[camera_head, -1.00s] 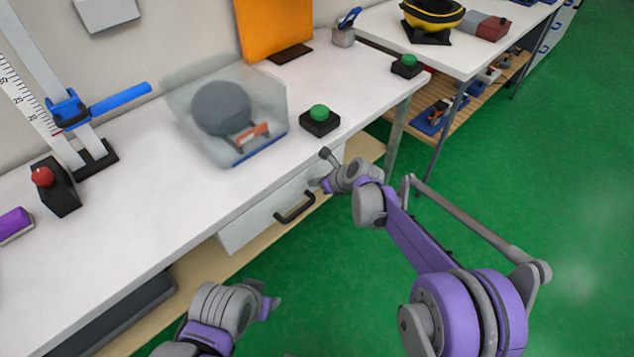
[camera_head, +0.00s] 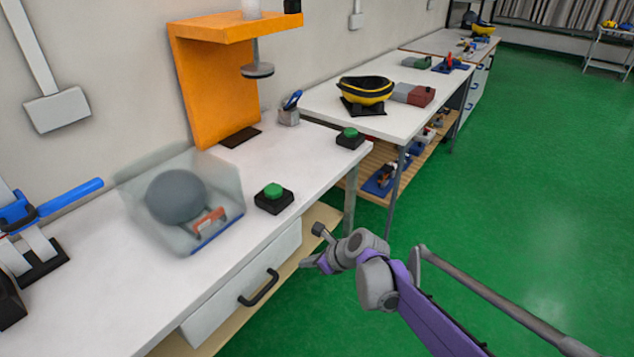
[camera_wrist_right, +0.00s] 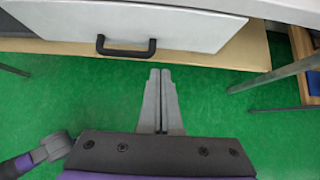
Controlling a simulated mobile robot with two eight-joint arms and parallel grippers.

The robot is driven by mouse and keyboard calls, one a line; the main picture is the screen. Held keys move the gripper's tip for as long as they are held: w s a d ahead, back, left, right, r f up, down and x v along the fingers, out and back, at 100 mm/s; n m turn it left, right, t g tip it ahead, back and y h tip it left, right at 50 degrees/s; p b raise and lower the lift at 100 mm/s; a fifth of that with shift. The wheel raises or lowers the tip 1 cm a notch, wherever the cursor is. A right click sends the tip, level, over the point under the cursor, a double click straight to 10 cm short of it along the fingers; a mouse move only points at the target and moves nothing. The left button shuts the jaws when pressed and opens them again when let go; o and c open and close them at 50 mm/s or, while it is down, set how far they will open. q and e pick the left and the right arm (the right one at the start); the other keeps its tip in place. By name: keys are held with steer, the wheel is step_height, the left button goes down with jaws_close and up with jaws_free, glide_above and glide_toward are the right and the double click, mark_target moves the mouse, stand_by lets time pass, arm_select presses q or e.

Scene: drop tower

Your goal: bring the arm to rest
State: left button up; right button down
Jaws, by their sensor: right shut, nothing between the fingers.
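My right gripper (camera_head: 316,263) is in front of the workbench, over the green floor and near the drawer (camera_head: 240,290). In the right wrist view its two fingers (camera_wrist_right: 160,75) lie together, shut and empty. They point toward the bench below the drawer handle (camera_wrist_right: 126,50), apart from it. The right arm (camera_head: 425,305) comes in from the lower right in the head view. The left gripper is out of the head view; one purple and grey arm part of mine (camera_wrist_right: 40,152) shows at the left of the right wrist view.
The white bench (camera_head: 120,290) carries a clear bin (camera_head: 225,180) with a grey ball (camera_head: 176,196), and a green button (camera_head: 273,190). An orange stand (camera_head: 200,85) is behind. A second table (camera_head: 320,100) stands further back. Green floor (camera_head: 530,180) is free at right.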

steer(key=s+d+r+n+h, duration=0.3)
steer(key=s+d+n+h, duration=0.1)
steer(key=s+d+n, duration=1.1)
steer(key=s+d+f+n+h, duration=0.2)
steer(key=s+d+n, duration=0.2)
steer(key=s, duration=0.5)
steer(key=s+d+f+n+h, duration=0.1)
steer(key=s+d+f+n, duration=0.1)
steer(key=s+d+n, duration=0.45)
arm_select(q)
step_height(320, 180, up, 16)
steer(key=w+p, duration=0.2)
steer(key=p, duration=1.2)
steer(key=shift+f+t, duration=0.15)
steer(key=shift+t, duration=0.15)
arm_select(e)
step_height(320, 180, up, 15)
steer(key=a+m, duration=0.1)
steer(key=shift+a+t+h, duration=0.2)
steer(key=shift+t+h, duration=0.1)
